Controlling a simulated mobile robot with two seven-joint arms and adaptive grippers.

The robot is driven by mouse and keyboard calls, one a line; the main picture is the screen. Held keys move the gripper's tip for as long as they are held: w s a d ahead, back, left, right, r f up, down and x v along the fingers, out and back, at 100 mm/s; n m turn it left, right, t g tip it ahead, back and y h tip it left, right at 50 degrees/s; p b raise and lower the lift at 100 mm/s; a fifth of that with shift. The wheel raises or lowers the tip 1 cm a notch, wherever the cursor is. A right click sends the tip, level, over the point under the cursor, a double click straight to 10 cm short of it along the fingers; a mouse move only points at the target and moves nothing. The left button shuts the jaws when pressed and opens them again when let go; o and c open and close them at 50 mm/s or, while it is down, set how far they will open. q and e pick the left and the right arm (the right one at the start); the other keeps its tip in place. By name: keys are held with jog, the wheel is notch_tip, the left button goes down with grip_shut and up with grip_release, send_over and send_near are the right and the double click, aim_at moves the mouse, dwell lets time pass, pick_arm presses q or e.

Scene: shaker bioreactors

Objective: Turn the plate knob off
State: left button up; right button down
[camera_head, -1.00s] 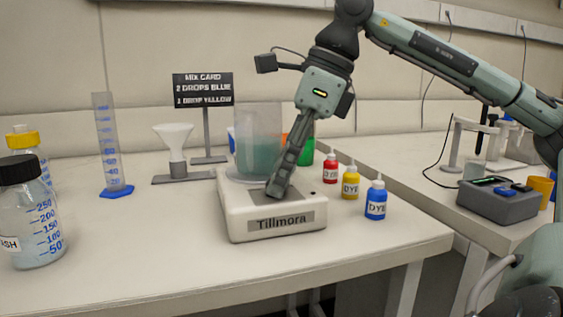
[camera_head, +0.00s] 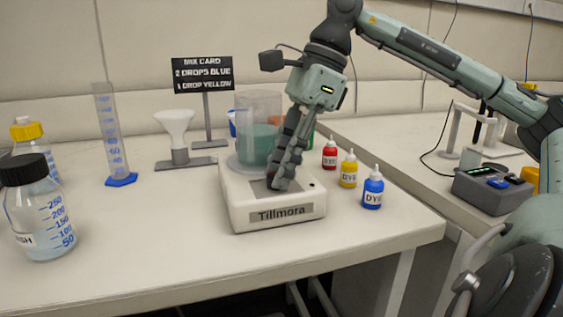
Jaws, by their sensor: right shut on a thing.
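My right gripper (camera_head: 277,184) reaches down from above to the front top of the plate, just in front of the beaker. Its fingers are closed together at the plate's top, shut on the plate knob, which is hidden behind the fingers. A small dark spot shows on the plate top right of the fingers. My left gripper is not in view.
Red (camera_head: 329,155), yellow (camera_head: 348,172) and blue (camera_head: 373,191) dye bottles stand right of the plate. A funnel on a stand (camera_head: 176,130), a measuring cylinder (camera_head: 112,140) and the mix card sign (camera_head: 203,75) stand left and behind. Lidded bottles (camera_head: 38,212) are far left. The front bench is clear.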

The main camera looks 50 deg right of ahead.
jog(key=c, duration=1.3)
grip_release()
jog(key=shift+o, duration=0.2)
jog(key=v, duration=1.2)
